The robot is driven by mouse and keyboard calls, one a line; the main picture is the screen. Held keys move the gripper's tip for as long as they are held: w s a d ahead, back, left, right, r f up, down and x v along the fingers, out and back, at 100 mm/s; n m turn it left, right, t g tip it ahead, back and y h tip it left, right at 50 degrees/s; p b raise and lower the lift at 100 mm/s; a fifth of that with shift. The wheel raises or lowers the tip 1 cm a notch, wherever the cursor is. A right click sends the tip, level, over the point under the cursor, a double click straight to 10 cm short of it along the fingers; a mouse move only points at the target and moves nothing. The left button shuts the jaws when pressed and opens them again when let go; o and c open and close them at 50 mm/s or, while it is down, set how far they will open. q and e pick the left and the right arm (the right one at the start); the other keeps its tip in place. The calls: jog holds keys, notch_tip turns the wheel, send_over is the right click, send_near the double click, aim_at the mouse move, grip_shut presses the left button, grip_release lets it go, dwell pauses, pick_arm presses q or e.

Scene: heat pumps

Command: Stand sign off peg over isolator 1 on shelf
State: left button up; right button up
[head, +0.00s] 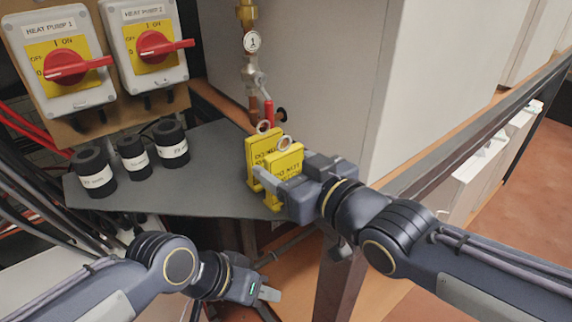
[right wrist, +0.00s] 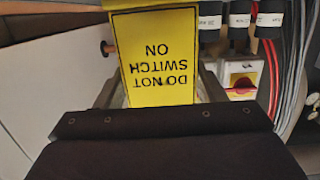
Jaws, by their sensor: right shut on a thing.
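Two yellow plates with metal rings on top show side by side in the head view, a front sign (head: 284,163) and a rear sign (head: 258,150). I cannot tell if they are joined. My right gripper (head: 274,183) is shut on the front sign, near the grey shelf's (head: 215,190) right edge. In the right wrist view the sign (right wrist: 155,60) reads "DO NOT SWITCH ON" upside down between the jaws. Isolator 1 (head: 62,62), labelled Heat Pump 1, is at upper left, with a red handle. No peg is clearly visible. My left gripper (head: 268,293) is low, below the shelf; its jaw gap is unclear.
Isolator 2 (head: 147,45) is right of isolator 1. Several black cylinders with white labels (head: 133,157) stand on the shelf's left part. A pipe with a gauge (head: 252,42) and red-handled valve is behind the signs. A large pale cabinet (head: 345,80) stands to the right. The shelf's middle is clear.

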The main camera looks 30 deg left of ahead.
jog(key=shift+f, duration=0.15)
jog(key=o, duration=0.9)
jog(key=shift+r, duration=0.35)
jog(key=f+p+v, duration=0.1)
jog(key=p+v, duration=0.1)
jog(key=v, duration=0.4)
jog(key=p, duration=0.4)
send_near(289, 166)
jog(key=shift+v, duration=0.85)
jog(key=shift+f, duration=0.1)
